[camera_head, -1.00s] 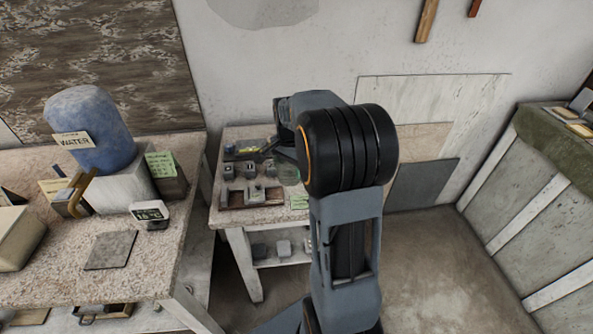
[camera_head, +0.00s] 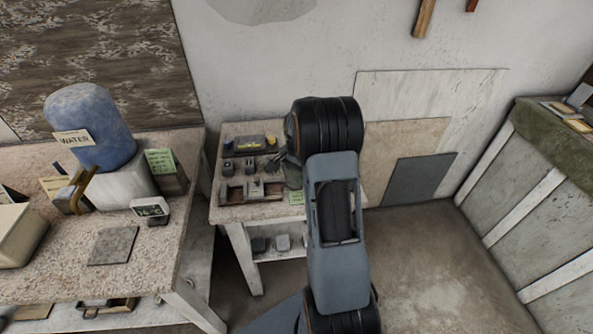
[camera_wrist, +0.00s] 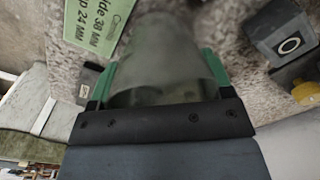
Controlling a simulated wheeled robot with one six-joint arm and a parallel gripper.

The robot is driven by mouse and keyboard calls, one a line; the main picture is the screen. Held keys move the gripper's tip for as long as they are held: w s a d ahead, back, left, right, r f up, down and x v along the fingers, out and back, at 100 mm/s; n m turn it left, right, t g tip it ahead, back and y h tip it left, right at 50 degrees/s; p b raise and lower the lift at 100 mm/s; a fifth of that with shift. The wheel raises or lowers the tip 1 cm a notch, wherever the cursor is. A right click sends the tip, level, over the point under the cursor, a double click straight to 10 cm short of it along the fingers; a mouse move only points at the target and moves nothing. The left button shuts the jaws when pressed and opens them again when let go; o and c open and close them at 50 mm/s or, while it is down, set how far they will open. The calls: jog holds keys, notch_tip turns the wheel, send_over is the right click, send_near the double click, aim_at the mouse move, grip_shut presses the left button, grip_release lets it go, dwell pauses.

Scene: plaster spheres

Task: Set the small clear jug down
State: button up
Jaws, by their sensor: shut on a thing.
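The small clear jug (camera_wrist: 168,50) fills the middle of the wrist view, blurred and greyish, between the green fingers of my gripper (camera_wrist: 160,78). My gripper is shut on it. The speckled top of the small table (camera_wrist: 215,30) shows behind the jug; I cannot tell whether the jug touches it. In the head view the black and grey arm hides most of the gripper, and only a dim, see-through patch shows at the table's right side.
A green label (camera_wrist: 100,22) lies beside the jug. A grey block with a round mark (camera_wrist: 288,46) is at the right. In the head view, several small blocks and a wooden tray (camera_head: 250,190) crowd the small table (camera_head: 235,213). A larger bench (camera_head: 60,265) stands left.

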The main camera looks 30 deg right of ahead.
jog(key=shift+f, duration=0.15)
jog(key=o, duration=0.9)
jog(key=shift+o, duration=0.2)
